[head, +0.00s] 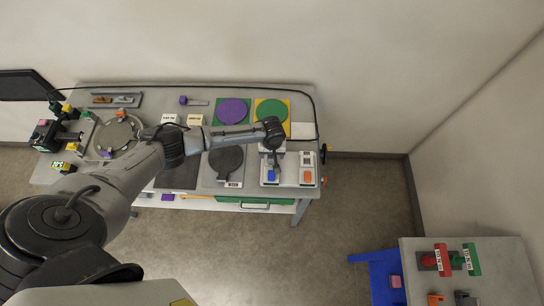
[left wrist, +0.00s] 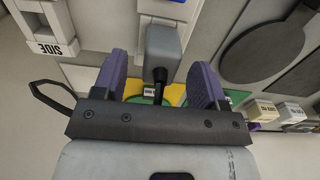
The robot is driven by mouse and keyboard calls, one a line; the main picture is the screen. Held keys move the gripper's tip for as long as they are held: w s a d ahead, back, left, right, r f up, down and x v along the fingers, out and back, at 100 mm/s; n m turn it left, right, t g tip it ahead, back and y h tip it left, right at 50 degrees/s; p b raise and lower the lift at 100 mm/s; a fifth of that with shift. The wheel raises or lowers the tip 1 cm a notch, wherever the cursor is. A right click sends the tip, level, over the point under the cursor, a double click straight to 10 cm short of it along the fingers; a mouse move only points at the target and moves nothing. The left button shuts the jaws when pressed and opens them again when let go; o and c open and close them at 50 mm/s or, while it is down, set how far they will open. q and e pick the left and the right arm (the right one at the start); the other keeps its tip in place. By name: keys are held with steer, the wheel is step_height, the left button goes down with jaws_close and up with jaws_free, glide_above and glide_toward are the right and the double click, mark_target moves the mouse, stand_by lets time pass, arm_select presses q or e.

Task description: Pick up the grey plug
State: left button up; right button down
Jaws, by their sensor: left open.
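A grey block with a short black stem, which looks like the grey plug (left wrist: 164,48), shows in the left wrist view between my left gripper's two purple fingers. My left gripper (left wrist: 158,80) is open, with a gap visible on each side of the block. In the head view my left gripper (head: 274,158) is over the right end of the workbench, by a white panel with a blue block (head: 271,175) and an orange block (head: 307,176). The plug cannot be made out clearly there, as my arm and gripper cover that area. My right gripper is not in view.
The workbench (head: 150,97) also holds a purple disc (head: 233,111), a green disc (head: 271,108) and a dark round plate (head: 226,160). A black cable runs along its back and right edge. A side table (head: 505,270) and a blue stand (head: 378,275) are at lower right.

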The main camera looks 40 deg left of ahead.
arm_select(q)
steer(key=shift+f, duration=1.5)
steer(key=c, duration=1)
steer(key=shift+c, duration=0.2)
